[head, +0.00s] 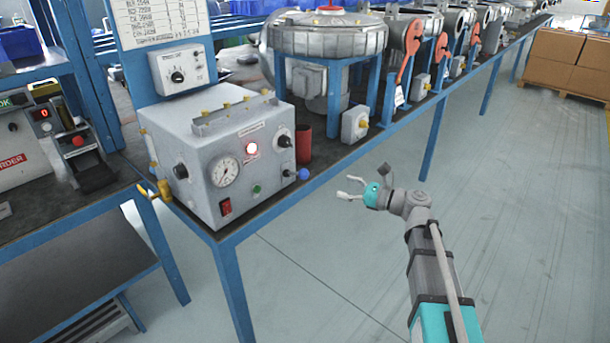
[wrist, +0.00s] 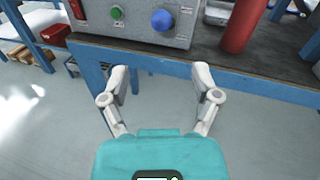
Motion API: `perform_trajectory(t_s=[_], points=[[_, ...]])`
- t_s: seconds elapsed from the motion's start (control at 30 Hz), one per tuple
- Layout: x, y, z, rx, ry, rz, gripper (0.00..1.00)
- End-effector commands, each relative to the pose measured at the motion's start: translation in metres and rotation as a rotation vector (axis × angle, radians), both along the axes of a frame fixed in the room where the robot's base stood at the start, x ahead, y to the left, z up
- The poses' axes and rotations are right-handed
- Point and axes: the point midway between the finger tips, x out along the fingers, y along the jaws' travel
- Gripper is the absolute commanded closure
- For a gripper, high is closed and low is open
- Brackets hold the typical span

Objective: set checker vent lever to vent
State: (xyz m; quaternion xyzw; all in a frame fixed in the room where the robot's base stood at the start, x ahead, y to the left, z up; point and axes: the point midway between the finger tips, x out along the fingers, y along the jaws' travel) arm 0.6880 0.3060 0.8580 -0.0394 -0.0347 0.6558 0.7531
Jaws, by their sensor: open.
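The checker (head: 215,150) is a grey box on the bench corner in the head view. Its front has a gauge (head: 225,171), a lit red lamp, a green button, a red switch (head: 225,206) and dark knobs. A lever with a blue ball end (head: 303,174) sticks out low at the front right; in the wrist view the blue ball (wrist: 162,20) is at the top, above the finger gap. A yellow handle (head: 147,190) is at the box's left side. I cannot read which one is marked vent. My gripper (head: 346,186) is open and empty, right of the checker, touching nothing.
A red cylinder (head: 304,145) stands right beside the checker, also in the wrist view (wrist: 243,25). The blue bench edge (wrist: 240,84) runs below the checker. Blowers and orange levers (head: 408,52) line the bench behind.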

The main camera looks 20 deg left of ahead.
Motion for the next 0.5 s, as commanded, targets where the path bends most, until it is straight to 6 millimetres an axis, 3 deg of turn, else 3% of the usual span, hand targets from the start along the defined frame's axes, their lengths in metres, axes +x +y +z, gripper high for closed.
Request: perform_trajectory(t_s=[0.27,0.5], points=[[0.004,0.024,0.0,0.0,-0.001,0.001,0.2],[0.009,0.057,0.0,0.0,-0.001,0.001,0.2]])
